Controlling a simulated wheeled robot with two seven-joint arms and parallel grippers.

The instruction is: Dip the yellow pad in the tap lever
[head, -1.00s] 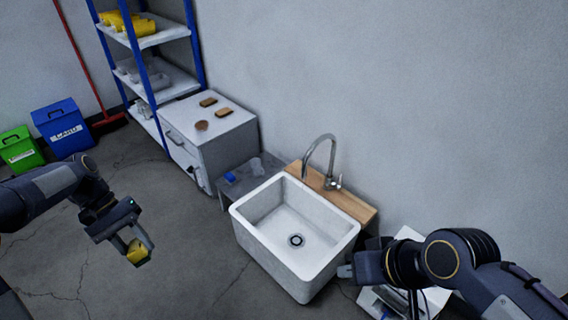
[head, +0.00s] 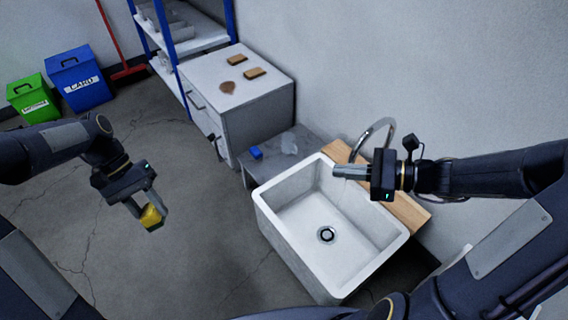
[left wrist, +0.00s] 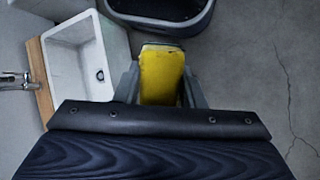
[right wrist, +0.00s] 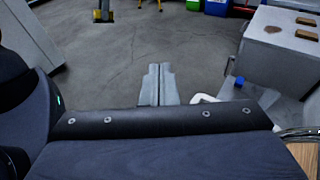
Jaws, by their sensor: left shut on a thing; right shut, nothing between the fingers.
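The yellow pad (head: 151,216) is held between the fingers of my left gripper (head: 146,212), in the air over the floor left of the sink. It also fills the space between the fingers in the left wrist view (left wrist: 161,77). The tap (head: 372,132) is a curved metal spout behind the white sink (head: 267,196). Its lever is hidden behind my right gripper in the head view; part of the tap shows in the left wrist view (left wrist: 14,82).
A wooden board (head: 408,211) runs behind the sink. A grey side table (head: 298,150) with a blue item (head: 256,152) stands left of it. A white cabinet (head: 262,96) holds several small brown pieces. Green (head: 33,98) and blue (head: 79,82) bins stand far left.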

